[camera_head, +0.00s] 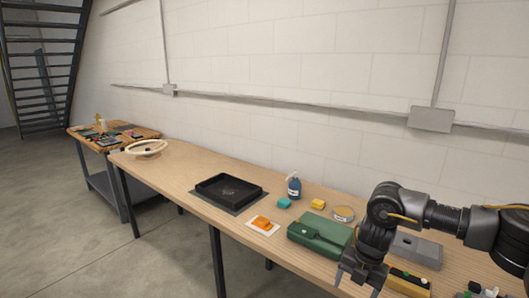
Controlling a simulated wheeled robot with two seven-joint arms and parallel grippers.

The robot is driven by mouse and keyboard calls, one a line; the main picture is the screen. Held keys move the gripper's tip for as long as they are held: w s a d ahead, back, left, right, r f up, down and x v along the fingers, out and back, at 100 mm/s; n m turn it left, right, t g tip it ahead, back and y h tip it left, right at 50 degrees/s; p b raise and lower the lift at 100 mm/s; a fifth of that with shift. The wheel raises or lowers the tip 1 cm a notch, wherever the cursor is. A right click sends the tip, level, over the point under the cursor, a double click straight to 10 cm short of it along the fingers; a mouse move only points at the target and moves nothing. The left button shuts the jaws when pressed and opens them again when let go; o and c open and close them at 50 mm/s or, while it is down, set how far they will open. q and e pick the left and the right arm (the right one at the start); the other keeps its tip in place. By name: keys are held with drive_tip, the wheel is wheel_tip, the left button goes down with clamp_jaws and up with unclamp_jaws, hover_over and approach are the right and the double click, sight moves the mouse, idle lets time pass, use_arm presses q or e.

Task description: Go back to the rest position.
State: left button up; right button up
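My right arm comes in from the right edge over the near end of the long wooden workbench (185,178). Its gripper (358,284) points down at the bench's front edge, just in front of the green case (318,236). The two fingers look spread apart, with nothing visible between them. My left gripper is not in view.
A grey block (416,248) lies beside my arm. Open floor (70,220) is at left.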

drive_tip(key=w+a+f+m+t+y, duration=0.15)
drive_tip(key=a+f+m+y, duration=0.45)
drive_tip(key=a+f, duration=0.95)
wheel_tip(320, 180, down, 8)
drive_tip(key=a+m+t+y, duration=0.2)
drive_tip(key=m, duration=0.2)
drive_tip(key=s+d+f+m+h, duration=0.2)
drive_tip(key=s+d+f+m, duration=0.2)
drive_tip(key=s+f, duration=0.45)
drive_tip(key=s+d+f+m+t+h, duration=0.15)
drive_tip(key=s+d+f+m, duration=0.25)
drive_tip(key=s+f, duration=0.4)
drive_tip(key=s+d+f+m+h, duration=0.2)
drive_tip(key=s+d+f+m, duration=0.25)
drive_tip(key=s+f, duration=0.4)
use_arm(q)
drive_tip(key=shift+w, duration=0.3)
use_arm(e)
drive_tip(key=s+d+f+m+g+h, duration=0.1)
drive_tip(key=s+d+f, duration=0.2)
drive_tip(key=s, duration=0.5)
drive_tip(key=s+d+f+m+g+h, duration=0.1)
drive_tip(key=s+d+f, duration=0.1)
drive_tip(key=s, duration=0.7)
drive_tip(key=s+d+f+m+g+h, duration=0.1)
drive_tip(key=s+d+f+g, duration=0.1)
drive_tip(key=s, duration=0.7)
drive_tip(key=shift+s+d+f+h, duration=0.15)
drive_tip(key=shift+d+f+h, duration=0.2)
drive_tip(key=shift+d+f, duration=0.55)
